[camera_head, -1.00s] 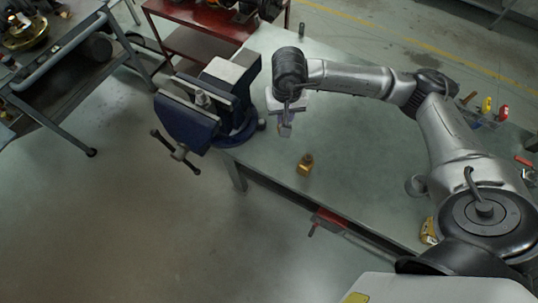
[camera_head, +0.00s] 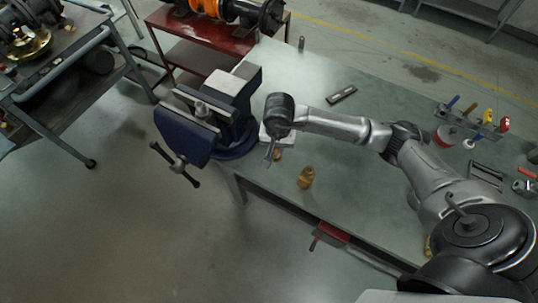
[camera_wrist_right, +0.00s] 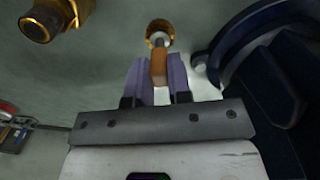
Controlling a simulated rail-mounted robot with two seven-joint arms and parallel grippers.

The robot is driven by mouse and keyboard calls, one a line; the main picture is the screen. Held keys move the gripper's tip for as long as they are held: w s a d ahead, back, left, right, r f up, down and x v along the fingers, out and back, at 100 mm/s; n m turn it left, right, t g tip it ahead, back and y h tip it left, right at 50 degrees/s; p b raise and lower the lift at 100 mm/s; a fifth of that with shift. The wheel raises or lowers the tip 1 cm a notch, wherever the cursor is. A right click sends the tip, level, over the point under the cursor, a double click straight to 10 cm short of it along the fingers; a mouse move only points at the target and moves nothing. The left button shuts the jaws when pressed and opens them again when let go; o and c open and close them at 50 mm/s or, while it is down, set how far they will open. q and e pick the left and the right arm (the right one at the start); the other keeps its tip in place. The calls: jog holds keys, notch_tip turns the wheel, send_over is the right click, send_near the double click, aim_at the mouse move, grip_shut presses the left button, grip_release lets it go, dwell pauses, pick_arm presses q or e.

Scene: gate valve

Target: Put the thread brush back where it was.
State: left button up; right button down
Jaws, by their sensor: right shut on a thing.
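My right gripper (camera_head: 270,158) points down over the bench beside the blue vise. In the right wrist view its two purple fingers (camera_wrist_right: 158,62) are shut on an orange-brown block, which seems to be the handle of the thread brush (camera_wrist_right: 159,72). A pale stem runs from the block to a brass ring-shaped piece (camera_wrist_right: 160,25); I cannot tell whether the stem is inside it or above it. This brass piece shows partly behind the gripper in the head view (camera_head: 279,154). My left gripper is not in view.
The blue vise (camera_head: 205,120) stands close left of the gripper. Another brass fitting (camera_head: 306,178) stands near the bench's front edge; it also shows in the wrist view (camera_wrist_right: 45,22). A tool rack (camera_head: 470,122) is far right.

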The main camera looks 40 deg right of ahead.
jog(key=f, duration=0.1)
jog(key=a+f, duration=0.1)
jog(key=f, duration=0.1)
jog(key=w+a+f, duration=0.1)
jog(key=f, duration=0.1)
jog(key=shift+a, duration=0.1)
jog(key=shift+f, duration=0.3)
jog(key=shift+w, duration=0.1)
jog(key=c, duration=1.5)
grip_release()
jog(key=shift+f+b, duration=0.15)
jog(key=shift+b, duration=0.2)
jog(key=o, duration=0.4)
jog(key=shift+o, duration=0.2)
